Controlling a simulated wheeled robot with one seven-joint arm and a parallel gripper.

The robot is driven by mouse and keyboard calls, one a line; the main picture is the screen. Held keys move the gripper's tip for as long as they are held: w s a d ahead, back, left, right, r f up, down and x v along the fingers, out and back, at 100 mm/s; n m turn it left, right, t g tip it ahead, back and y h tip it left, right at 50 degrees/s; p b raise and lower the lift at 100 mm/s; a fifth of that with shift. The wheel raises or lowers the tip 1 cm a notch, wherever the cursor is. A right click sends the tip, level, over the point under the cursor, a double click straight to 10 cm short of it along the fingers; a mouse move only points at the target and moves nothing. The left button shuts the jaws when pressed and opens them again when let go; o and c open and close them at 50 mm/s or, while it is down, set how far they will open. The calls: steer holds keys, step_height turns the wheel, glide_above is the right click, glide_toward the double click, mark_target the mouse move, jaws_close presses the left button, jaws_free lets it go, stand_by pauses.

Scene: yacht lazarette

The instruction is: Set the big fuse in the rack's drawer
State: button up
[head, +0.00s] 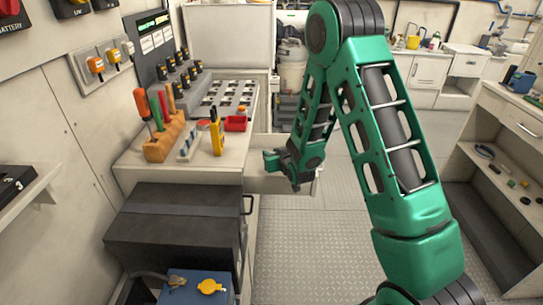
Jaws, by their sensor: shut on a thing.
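My gripper (271,160) is at the open drawer (273,184), beside the right end of the workbench. Its fingers point left and look low over the drawer. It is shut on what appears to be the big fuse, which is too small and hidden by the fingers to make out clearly. The drawer is pulled out to the right from the cabinet under the bench. My wrist covers part of it, and its inside is mostly hidden. I cannot tell whether the held thing touches the drawer.
The bench holds a wooden tool block (164,140), a yellow tool (217,137), a red bin (236,123) and a slotted panel (228,98). A dark box (175,225) and a blue battery (195,287) stand in front. Shelves (505,165) line the right. The floor (310,245) between is clear.

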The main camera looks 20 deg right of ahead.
steer(key=shift+f, duration=0.7)
steer(key=o, duration=1)
steer(key=shift+r, duration=0.1)
steer(key=shift+r, duration=0.6)
steer(key=v, duration=1.2)
steer(key=shift+d+f, duration=0.1)
